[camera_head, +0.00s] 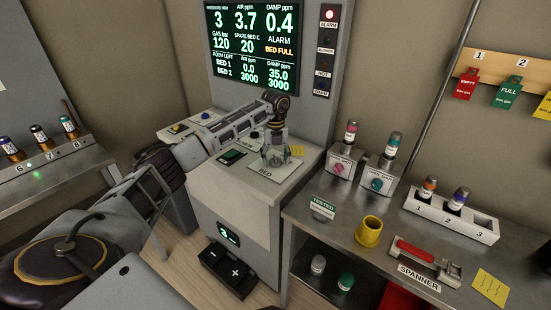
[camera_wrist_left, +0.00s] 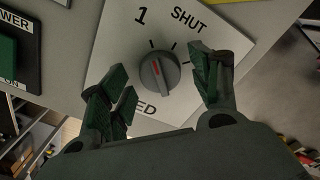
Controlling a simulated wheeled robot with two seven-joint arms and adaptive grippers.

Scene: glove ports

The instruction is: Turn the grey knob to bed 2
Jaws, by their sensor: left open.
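The grey knob (camera_wrist_left: 159,74) sits on a white dial plate (camera_wrist_left: 110,52) in the left wrist view. Its red mark lies up and left of the knob's middle. I read "1" at upper left, "SHUT" at upper right and part of "BED" below; no "2" is visible. My left gripper (camera_wrist_left: 160,88) is open, with one finger on each side of the knob; I cannot tell whether they touch it. In the head view my left gripper (camera_head: 277,155) points down over the plate marked BED and hides the knob. My right gripper is not in view.
The console (camera_head: 233,198) carries a green button (camera_head: 231,157) left of the dial. A screen (camera_head: 250,45) above shows readings and "BED FULL"; a red alarm lamp (camera_head: 329,14) glows. Right is a steel bench with a yellow cup (camera_head: 369,232) and a spanner (camera_head: 425,258).

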